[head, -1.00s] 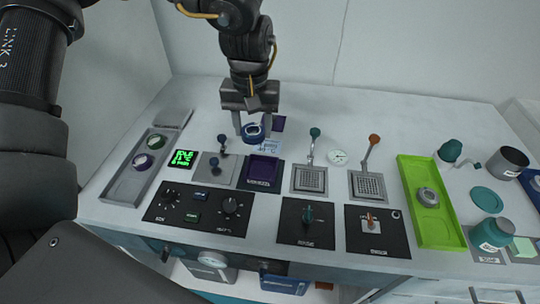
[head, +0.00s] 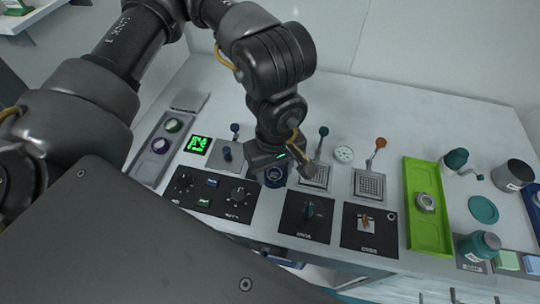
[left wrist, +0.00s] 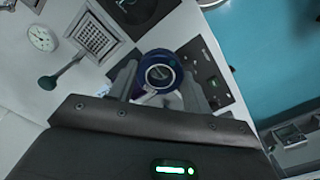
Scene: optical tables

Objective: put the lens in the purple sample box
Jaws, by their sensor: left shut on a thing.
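The lens (head: 275,178), a round dark blue ring piece, is held low over the front middle of the table, partly hidden by my left gripper (head: 277,170). In the left wrist view the lens (left wrist: 160,75) sits between the two grey fingers of my left gripper (left wrist: 158,84), which is shut on it. The purple sample box is hidden behind the gripper and lens in the head view. I cannot pick it out clearly in the left wrist view, so I cannot tell if the lens touches it. My right gripper is not in view.
A black knob panel (head: 214,207) lies left of the gripper. Switch panels (head: 290,225) and levers with grid plates (head: 369,188) are close on its right. A green tray (head: 429,232) holds a round grey piece (head: 426,202). A grey tray (head: 144,167) lies far left.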

